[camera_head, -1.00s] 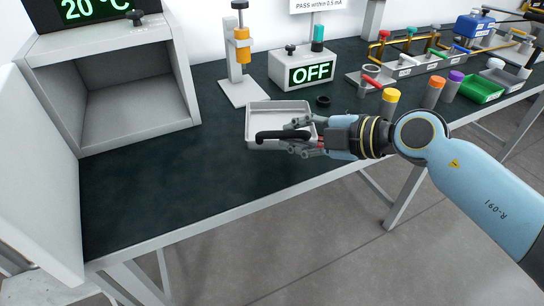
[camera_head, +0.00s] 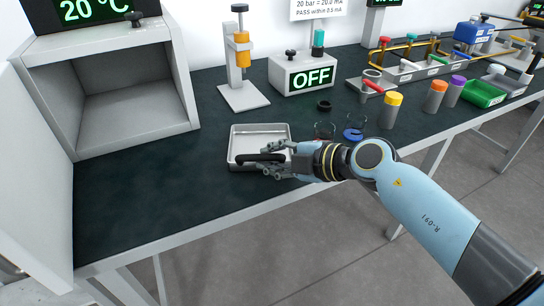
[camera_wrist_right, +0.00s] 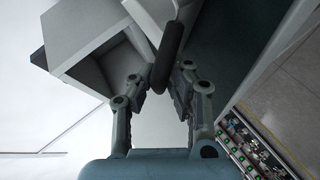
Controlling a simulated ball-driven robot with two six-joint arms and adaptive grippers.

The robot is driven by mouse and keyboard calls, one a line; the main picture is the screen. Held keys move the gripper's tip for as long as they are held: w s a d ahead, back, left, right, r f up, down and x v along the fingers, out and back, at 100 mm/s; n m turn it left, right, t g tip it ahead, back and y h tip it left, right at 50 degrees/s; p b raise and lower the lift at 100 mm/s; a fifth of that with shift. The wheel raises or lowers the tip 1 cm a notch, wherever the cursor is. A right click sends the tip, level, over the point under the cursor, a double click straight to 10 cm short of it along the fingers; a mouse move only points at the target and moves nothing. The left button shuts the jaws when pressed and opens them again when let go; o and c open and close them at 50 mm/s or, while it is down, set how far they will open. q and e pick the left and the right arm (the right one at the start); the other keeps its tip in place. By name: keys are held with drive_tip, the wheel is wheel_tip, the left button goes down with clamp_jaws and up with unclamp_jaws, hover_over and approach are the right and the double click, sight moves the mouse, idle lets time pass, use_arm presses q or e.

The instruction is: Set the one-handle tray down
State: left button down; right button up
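The one-handle tray (camera_head: 233,150) is a shallow light-grey metal tray with a black handle (camera_head: 262,158) along its near side. It appears level over the front part of the dark bench, right of the open chamber. My right gripper (camera_head: 273,162) comes in from the right and is shut on the handle. In the right wrist view, the dark handle (camera_wrist_right: 168,55) lies between the two fingers of the gripper (camera_wrist_right: 163,78). I cannot tell whether the tray's underside touches the bench. My left gripper is not in view.
The open grey chamber (camera_head: 186,60) stands at left on the bench (camera_head: 130,190). Behind the tray are a press stand (camera_head: 246,96), an OFF box (camera_head: 300,75) and a black ring (camera_head: 324,105). Bench left of the tray is clear.

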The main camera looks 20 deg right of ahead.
drive_tip(key=o, duration=0.4)
drive_tip(key=p+v, duration=0.3)
drive_tip(key=v, duration=0.9)
drive_tip(key=s+d+f+m+h, duration=0.2)
drive_tip(key=s+d+f+m, duration=0.15)
drive_tip(key=f, duration=0.55)
drive_tip(key=s+d+f+m+g+h, duration=0.1)
drive_tip(key=s+d+f+m+h, duration=0.15)
drive_tip(key=f+m, duration=0.4)
drive_tip(key=s+d+f+m+h, duration=0.2)
drive_tip(key=s+d+f, duration=0.15)
drive_tip(key=f, duration=0.65)
drive_tip(key=s+a+f+m+g, duration=0.1)
drive_tip(key=s+f+m+g, duration=0.1)
drive_tip(key=s+f, duration=0.3)
drive_tip(key=s+a+f+m+g, duration=0.1)
drive_tip(key=s+f+g, duration=0.3)
drive_tip(key=s, duration=0.9)
drive_tip(key=s+a+f+m+g+h, duration=0.1)
drive_tip(key=s+f+m+g, duration=0.2)
drive_tip(key=s+f, duration=0.4)
drive_tip(key=shift+s+a+f+b, duration=0.1)
drive_tip(key=shift+s+b, duration=0.05)
drive_tip(key=shift+s, duration=0.65)
drive_tip(key=shift+s+a+f+b, duration=0.1)
drive_tip(key=shift+s+a+b, duration=0.05)
drive_tip(key=shift+s, duration=0.65)
